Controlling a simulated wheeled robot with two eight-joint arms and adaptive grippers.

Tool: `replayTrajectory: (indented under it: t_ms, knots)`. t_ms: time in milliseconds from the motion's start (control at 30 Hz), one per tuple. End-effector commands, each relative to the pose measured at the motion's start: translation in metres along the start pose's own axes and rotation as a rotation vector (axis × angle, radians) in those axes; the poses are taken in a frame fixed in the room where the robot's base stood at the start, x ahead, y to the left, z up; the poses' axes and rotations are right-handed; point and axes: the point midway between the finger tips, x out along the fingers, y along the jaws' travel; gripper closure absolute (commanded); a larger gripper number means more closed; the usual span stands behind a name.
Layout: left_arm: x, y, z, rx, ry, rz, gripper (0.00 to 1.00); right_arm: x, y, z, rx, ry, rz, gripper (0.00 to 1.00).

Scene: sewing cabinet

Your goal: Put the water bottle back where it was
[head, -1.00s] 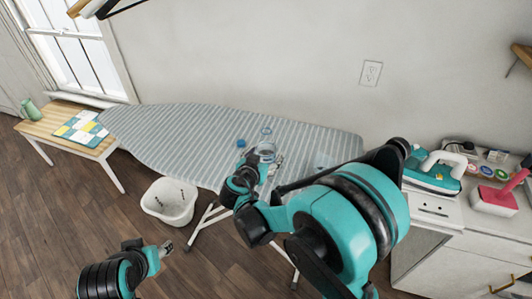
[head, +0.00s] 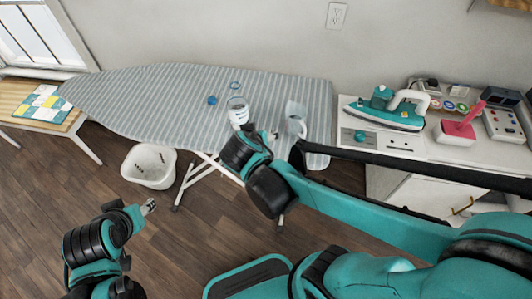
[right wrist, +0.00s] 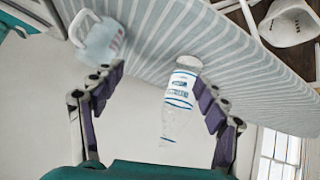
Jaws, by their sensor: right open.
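The water bottle (head: 238,113) is clear with a white and blue label. It stands on the striped ironing board (head: 150,90) in the head view. In the right wrist view the bottle (right wrist: 180,90) appears between the spread fingers, with its base toward the board. My right gripper (head: 272,134) is open and empty, just right of and in front of the bottle; whether a finger touches it I cannot tell. My left gripper (head: 149,206) is low over the floor, away from the board, and its jaws are too small to read.
A translucent jug (head: 296,118) stands on the board right of the bottle, close to my right arm. A small blue round object (head: 212,100) lies left of the bottle. A teal iron (head: 385,108) is on the right cabinet. A white basket (head: 149,166) is on the floor.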

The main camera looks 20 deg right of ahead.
Motion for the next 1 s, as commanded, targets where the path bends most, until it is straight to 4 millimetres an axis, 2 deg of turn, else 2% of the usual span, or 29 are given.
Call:
replayTrajectory:
  t_ms: [33, 100, 300, 500, 1000]
  knots:
    - [0.0, 0.0, 0.0, 0.0, 0.0, 0.0, 0.53, -0.008, 0.015, 0.011, -0.022, -0.047, -0.035, 0.26]
    - [0.0, 0.0, 0.0, 0.0, 0.0, 0.0, 0.53, -0.02, 0.026, 0.026, -0.066, -0.097, -0.105, 0.26]
    - [0.0, 0.0, 0.0, 0.0, 0.0, 0.0, 0.53, -0.051, 0.037, 0.054, -0.147, -0.134, -0.281, 0.26]
    - [0.0, 0.0, 0.0, 0.0, 0.0, 0.0, 0.53, -0.065, 0.037, 0.062, -0.176, -0.119, -0.354, 0.26]
    - [0.0, 0.0, 0.0, 0.0, 0.0, 0.0, 0.53, -0.066, 0.036, 0.062, -0.181, -0.117, -0.358, 0.26]
